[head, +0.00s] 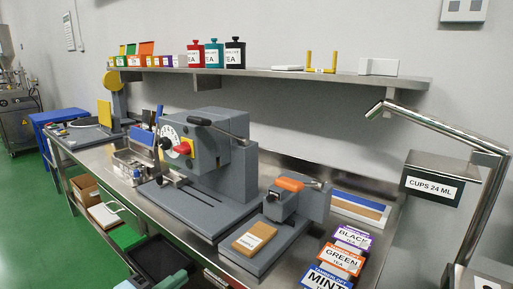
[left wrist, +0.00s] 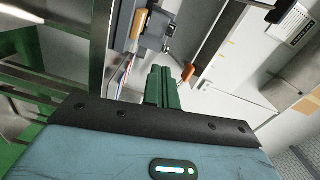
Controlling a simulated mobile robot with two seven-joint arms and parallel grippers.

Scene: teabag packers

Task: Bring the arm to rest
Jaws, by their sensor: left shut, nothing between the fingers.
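My left gripper (left wrist: 161,87) shows in the left wrist view as two dark green fingers side by side, shut with nothing between them. My right gripper is in neither view.
A grey machine with a dial (head: 205,155) and a smaller orange-handled device (head: 290,184) stand on the bench. Tea boxes (head: 341,257) lie at the front right. A shelf (head: 290,74) holds tea canisters (head: 214,53). A metal arm (head: 482,195) rises at the right. Green floor (head: 30,215) is open at left.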

